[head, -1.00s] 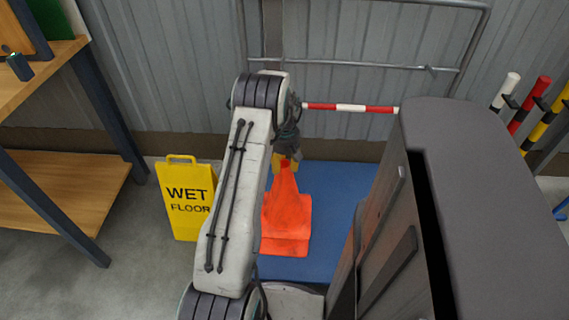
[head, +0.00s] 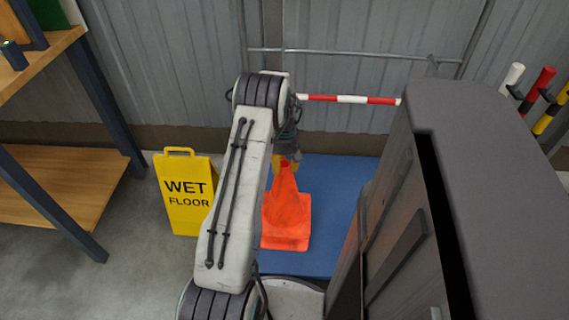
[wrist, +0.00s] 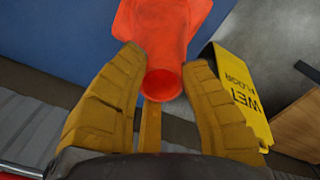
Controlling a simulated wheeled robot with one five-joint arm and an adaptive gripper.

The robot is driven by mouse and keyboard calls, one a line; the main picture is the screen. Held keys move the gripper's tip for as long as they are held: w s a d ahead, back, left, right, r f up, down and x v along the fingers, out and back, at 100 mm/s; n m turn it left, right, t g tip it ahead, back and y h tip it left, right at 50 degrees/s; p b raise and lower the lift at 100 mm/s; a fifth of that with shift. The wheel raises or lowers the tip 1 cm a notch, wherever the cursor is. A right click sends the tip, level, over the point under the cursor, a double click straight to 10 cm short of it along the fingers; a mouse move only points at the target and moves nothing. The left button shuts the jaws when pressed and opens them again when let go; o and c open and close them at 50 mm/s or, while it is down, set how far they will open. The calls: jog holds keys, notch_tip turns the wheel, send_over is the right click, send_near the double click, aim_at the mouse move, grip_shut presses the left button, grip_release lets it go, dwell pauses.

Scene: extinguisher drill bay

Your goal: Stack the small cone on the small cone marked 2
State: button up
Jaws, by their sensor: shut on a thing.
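My gripper (wrist: 163,107) has its yellow fingers shut around the narrow top of an orange cone (wrist: 165,32). In the head view the same cone (head: 286,208) hangs upright below my gripper (head: 288,165), over a blue mat. A second orange edge (head: 286,243) shows just under its base, seemingly another cone beneath it. I cannot tell whether the two touch. No number 2 is visible, and my arm hides part of the cone's left side.
A yellow wet floor sign (head: 187,193) stands left of the cone. The blue mat (head: 336,195) lies below. A dark cabinet (head: 470,150) stands close on the right. A wooden shelf (head: 55,185) is at the left, and a red-and-white bar (head: 350,99) is behind.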

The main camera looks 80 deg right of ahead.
jog(key=shift+f+b, duration=2.6)
jog(key=shift+f, duration=1.2)
jog(key=o, duration=1.2)
notch_tip(320, 180, up, 12)
